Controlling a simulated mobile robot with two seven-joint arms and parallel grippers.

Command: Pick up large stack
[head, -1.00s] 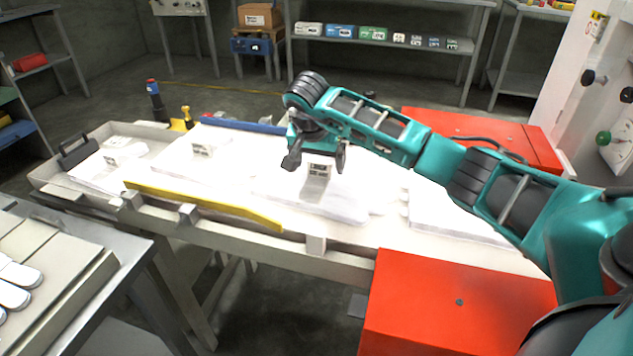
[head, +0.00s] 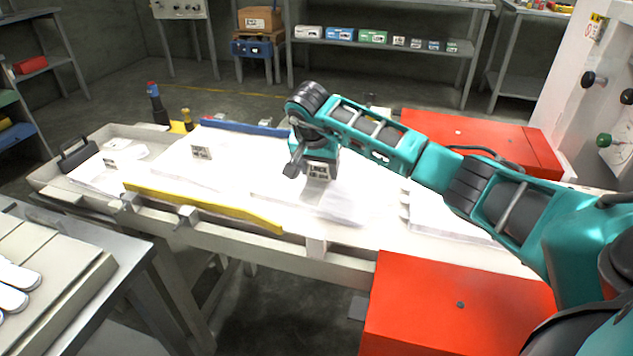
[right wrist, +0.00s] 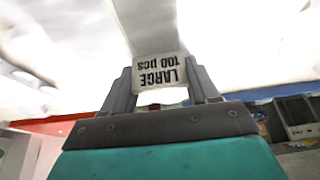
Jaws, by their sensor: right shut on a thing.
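The large stack (head: 340,207) is a pile of thin white sheets or gloves on the middle of the pale table. Its white label (head: 319,171) shows beneath my right gripper (head: 308,168) in the head view. In the right wrist view, the label (right wrist: 160,72) reads "LARGE 100 pcs", upside down, between the two fingers of my right gripper (right wrist: 163,88). The gripper is shut on the stack at this label. I cannot tell whether the stack is clear of the table. Glare washes out its outline. My left gripper is not in view.
A labelled white stack (head: 185,165) lies to the left, another (head: 95,178) farther left, and one (head: 445,218) to the right. A yellow bar (head: 200,206) runs along the front. Red boxes (head: 455,310) flank the table's right end.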

